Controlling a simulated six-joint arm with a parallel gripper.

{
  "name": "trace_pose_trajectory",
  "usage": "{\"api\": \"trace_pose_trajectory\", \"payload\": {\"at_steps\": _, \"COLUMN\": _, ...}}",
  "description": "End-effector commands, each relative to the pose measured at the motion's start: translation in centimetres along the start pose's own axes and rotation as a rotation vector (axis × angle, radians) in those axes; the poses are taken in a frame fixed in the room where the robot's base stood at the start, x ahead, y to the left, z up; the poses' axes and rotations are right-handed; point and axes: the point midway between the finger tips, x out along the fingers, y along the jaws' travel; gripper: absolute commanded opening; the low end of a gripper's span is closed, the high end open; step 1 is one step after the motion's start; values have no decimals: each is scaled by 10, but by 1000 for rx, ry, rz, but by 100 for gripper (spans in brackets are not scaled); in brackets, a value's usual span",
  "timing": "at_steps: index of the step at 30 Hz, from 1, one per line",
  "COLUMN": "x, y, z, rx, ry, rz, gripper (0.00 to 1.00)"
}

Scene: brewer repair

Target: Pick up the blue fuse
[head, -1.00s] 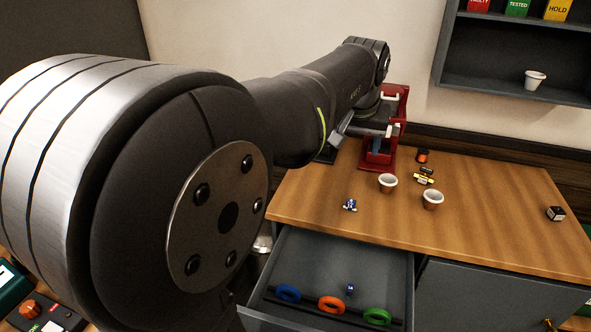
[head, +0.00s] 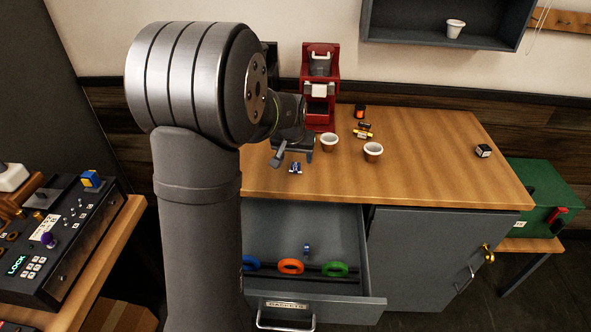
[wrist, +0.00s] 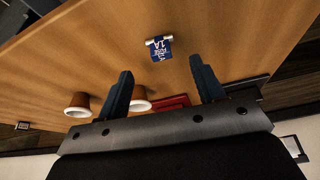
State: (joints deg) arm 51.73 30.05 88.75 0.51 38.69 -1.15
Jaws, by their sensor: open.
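The blue fuse (head: 295,168) lies on the wooden counter near its front edge, just below my gripper (head: 292,158) in the head view. In the wrist view the fuse (wrist: 160,48) shows a blue label with white lettering and a pale metal end. It lies just beyond the tips of my gripper (wrist: 160,67), roughly centred between the two dark fingers. The fingers are apart with nothing held, and the fuse is clear of them. Another small blue item (head: 307,249) lies in the open drawer (head: 345,220); I cannot tell what it is.
Two white-rimmed brown cups (head: 330,142) (head: 373,152) stand right of the fuse. A red brewer (head: 320,75) stands behind. Blue, orange (head: 290,266) and green (head: 335,269) rings lie in the drawer. A control box (head: 70,230) is at left. The counter's right is mostly clear.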

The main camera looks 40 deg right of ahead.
Motion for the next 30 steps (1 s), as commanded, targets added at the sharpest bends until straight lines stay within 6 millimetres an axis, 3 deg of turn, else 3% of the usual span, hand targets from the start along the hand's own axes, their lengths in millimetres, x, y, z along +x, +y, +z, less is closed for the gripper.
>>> {"api": "trace_pose_trajectory", "payload": {"at_steps": 6, "x": 14, "y": -1, "z": 0, "rx": 0, "ry": -1, "rz": 0, "gripper": 62}}
{"api": "trace_pose_trajectory", "payload": {"at_steps": 15, "x": 54, "y": -2, "z": 0, "rx": -1, "ry": -2, "rz": 0, "gripper": 62}}
{"api": "trace_pose_trajectory", "payload": {"at_steps": 25, "x": 59, "y": -2, "z": 0, "rx": 0, "ry": 0, "rz": 0, "gripper": 62}}
{"api": "trace_pose_trajectory", "payload": {"at_steps": 30, "x": 59, "y": -2, "z": 0, "rx": 0, "ry": 0, "rz": 0, "gripper": 28}}
